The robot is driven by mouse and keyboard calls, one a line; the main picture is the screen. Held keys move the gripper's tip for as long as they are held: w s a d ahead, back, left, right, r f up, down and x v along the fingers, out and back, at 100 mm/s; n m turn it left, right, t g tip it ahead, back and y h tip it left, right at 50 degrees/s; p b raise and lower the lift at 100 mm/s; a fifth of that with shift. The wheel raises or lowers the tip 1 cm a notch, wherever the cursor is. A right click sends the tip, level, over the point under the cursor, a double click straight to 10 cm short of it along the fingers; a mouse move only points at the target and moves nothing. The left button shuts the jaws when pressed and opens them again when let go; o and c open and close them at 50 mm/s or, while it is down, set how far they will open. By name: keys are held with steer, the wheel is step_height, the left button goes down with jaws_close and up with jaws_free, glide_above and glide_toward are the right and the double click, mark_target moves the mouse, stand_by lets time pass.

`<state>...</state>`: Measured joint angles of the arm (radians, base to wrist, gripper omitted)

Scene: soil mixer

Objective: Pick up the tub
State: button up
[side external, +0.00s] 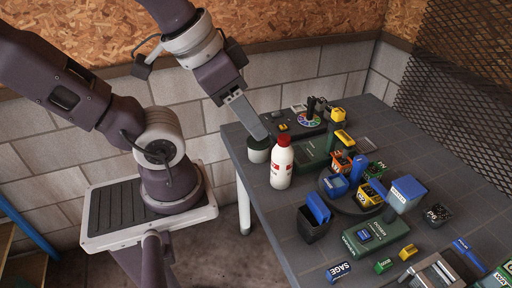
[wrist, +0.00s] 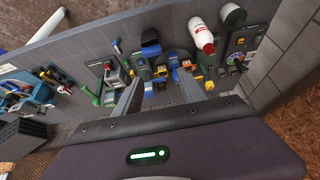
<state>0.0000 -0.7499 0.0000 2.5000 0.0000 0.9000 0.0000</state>
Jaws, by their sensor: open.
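The tub lies to the right of the fingers there.
The white bottle (side external: 281,164) stands close against the tub's right side. A green box (side external: 314,152), a colour-wheel device (side external: 308,119), a round tray with small coloured boxes (side external: 345,203) and a black bin (side external: 314,228) crowd the grey table. A block wall (side external: 190,115) stands behind.

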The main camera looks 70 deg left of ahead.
mark_target(255, 146)
steer(key=o, duration=1)
steer(key=w+a+f+m, duration=0.1)
steer(key=w+a+f, duration=0.15)
steer(key=w, duration=0.45)
steer(key=w+a+f+m, duration=0.2)
steer(key=w+a, duration=0.1)
steer(key=w, duration=0.4)
steer(key=w+a+f+m+y, duration=0.2)
steer(key=w+a+f+y, duration=0.2)
steer(key=w+a+f, duration=0.5)
steer(key=s+a+f+m+y, duration=0.35)
steer(key=a+f+m, duration=0.2)
steer(key=a, duration=0.45)
steer(key=s+a+f+m+y, duration=0.4)
steer(key=a+m, duration=0.3)
steer(key=a, duration=0.4)
steer(key=d+f+m+t, duration=0.1)
steer(key=d+f+m, duration=0.1)
steer(key=f+m, duration=0.1)
steer(key=s+d+f+m+t+h, duration=0.1)
steer(key=d+f+m, duration=0.1)
steer(key=f+m, duration=0.1)
steer(key=s+d+f+m+t+h, duration=0.1)
steer(key=d+f+m+t, duration=0.1)
steer(key=f, duration=0.3)
steer(key=shift+s+m, duration=0.1)
steer(key=shift+m, duration=0.45)
steer(key=shift+x, duration=2.4)
